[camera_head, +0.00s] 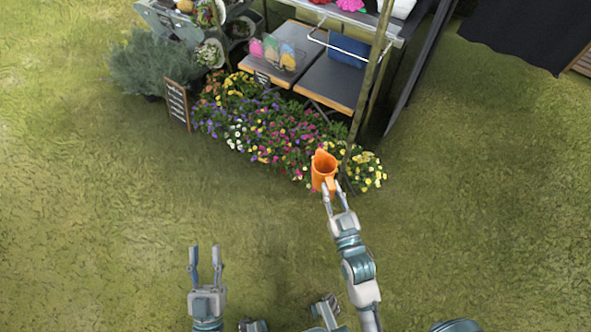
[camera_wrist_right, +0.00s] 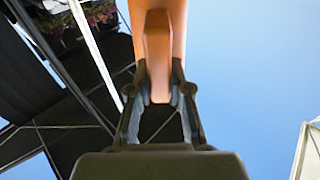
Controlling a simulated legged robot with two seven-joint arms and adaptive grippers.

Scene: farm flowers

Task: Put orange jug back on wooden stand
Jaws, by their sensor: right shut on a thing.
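The orange jug (camera_head: 323,168) is upright in my right gripper (camera_head: 331,190), in front of the flower bed in the head view. The right gripper is shut on the jug's handle, which shows between the fingers in the right wrist view (camera_wrist_right: 158,50). My left gripper (camera_head: 205,262) is open and empty over the grass at the lower left. The stand has dark table tops (camera_head: 333,80) with wooden edges, behind the flowers and beyond the jug.
A bed of colourful flowers (camera_head: 262,130) lies between me and the tables. A thin pole (camera_head: 369,95) rises just behind the jug. A wire basket (camera_head: 282,58) and a blue box (camera_head: 348,50) sit on the tables. A chalkboard sign (camera_head: 177,104) stands left. Open grass lies right.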

